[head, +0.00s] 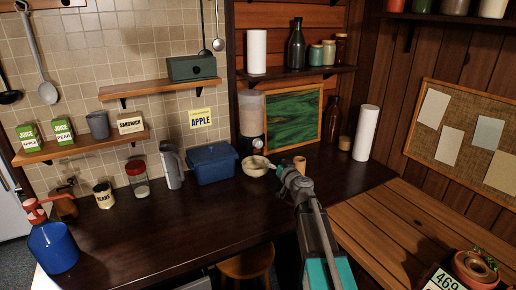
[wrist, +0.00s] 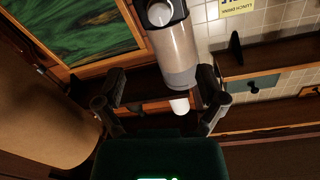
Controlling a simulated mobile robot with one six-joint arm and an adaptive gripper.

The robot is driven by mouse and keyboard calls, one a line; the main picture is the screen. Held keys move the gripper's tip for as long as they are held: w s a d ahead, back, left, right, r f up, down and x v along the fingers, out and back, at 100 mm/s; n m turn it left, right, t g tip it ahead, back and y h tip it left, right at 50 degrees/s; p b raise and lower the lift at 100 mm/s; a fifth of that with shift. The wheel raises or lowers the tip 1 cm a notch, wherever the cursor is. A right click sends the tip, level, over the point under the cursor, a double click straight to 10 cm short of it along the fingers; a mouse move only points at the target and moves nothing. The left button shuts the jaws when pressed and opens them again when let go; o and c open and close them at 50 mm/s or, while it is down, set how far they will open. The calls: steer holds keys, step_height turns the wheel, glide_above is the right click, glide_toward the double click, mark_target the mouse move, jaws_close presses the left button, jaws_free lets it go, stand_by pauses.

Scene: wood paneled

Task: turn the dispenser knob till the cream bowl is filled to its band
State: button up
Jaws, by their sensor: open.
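The dispenser (head: 251,112) stands at the back of the dark counter, with a clear upper container and a black lower part. Its pale round knob (head: 258,143) is on the front; in the wrist view, which is upside down, the knob (wrist: 160,14) shows near the top edge. The cream bowl (head: 254,168) sits on the counter in front of the dispenser; its fill level and band cannot be made out. My gripper (head: 281,168) is just right of the bowl in the head view. In the wrist view, my gripper (wrist: 162,92) is open and empty, pointing toward the dispenser.
A blue box (head: 212,164) stands left of the bowl, and a small tan cup (head: 300,163) is close right of my gripper. A green picture (head: 294,115) leans behind. A shelf (head: 300,73) with bottles and a white roll overhangs the dispenser.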

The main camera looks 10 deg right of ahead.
mark_target(259, 145)
steer(key=x, duration=1.3)
steer(key=shift+w+a, duration=0.1)
steer(key=shift+w, duration=0.2)
steer(key=shift+c, duration=0.3)
steer(key=c, duration=1.1)
steer(key=shift+a, duration=0.25)
steer(key=shift+d, duration=0.15)
